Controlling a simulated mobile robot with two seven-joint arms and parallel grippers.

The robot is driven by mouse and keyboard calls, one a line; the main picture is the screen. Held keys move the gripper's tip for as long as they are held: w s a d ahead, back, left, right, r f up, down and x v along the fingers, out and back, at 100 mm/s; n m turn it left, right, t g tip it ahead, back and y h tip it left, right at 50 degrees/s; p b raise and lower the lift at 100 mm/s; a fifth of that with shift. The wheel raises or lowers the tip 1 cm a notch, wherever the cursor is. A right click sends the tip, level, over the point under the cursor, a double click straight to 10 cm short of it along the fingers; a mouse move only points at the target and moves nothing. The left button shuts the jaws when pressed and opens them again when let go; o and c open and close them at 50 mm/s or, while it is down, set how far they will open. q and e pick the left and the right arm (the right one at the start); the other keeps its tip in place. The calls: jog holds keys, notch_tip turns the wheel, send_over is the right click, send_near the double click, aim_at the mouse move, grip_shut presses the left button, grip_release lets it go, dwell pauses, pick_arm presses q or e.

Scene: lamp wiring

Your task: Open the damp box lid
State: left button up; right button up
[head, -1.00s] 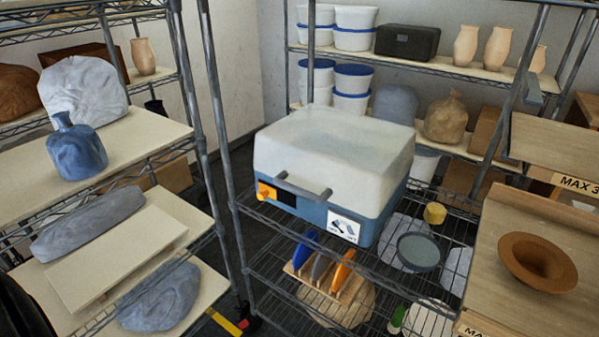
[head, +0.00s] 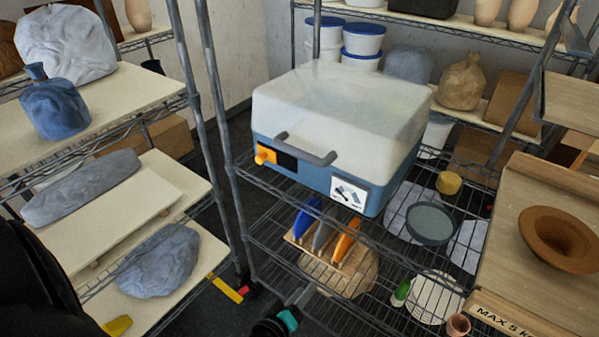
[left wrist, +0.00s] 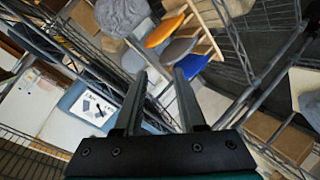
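The damp box (head: 335,150) stands on the upper wire shelf of the middle rack. It has a blue base and a translucent whitish lid (head: 340,100), which is closed. A grey bar handle (head: 304,148) is on the front of the lid. My left gripper (head: 304,293) shows at the bottom of the head view, in front of and below the box, apart from it. In the left wrist view my left gripper (left wrist: 160,75) has its two fingers spread with nothing between them. The box's labelled blue front (left wrist: 92,107) shows there at left. My right gripper is not in view.
Below the box, a wooden rack with coloured discs (head: 328,240) stands on the lower shelf. A dark round bowl (head: 430,222) is to its right. Rack posts (head: 205,130) rise left of the box. A brown bowl (head: 557,238) sits on the right-hand board.

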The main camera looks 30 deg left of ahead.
pick_arm(q)
jog(key=w+a+r+n+t+y+b, duration=0.1)
jog(key=w+a+r+n+t, duration=0.15)
jog(key=r, duration=0.25)
jog(key=w+a+r+n+t+y, duration=0.1)
jog(key=r+n, duration=0.2)
jog(key=r, duration=0.2)
jog(key=n+t+y+b, duration=0.1)
jog(key=n+t+y, duration=0.1)
jog(key=n+y, duration=0.3)
send_near(298, 157)
jog(key=shift+n+h, duration=0.45)
jog(key=shift+h, duration=0.15)
jog(key=x, duration=0.9)
jog(key=shift+w+a+r, duration=0.2)
jog(key=shift+a+r, duration=0.05)
jog(key=shift+a, duration=0.05)
jog(key=shift+x, duration=0.8)
jog(key=shift+c, duration=0.2)
grip_shut()
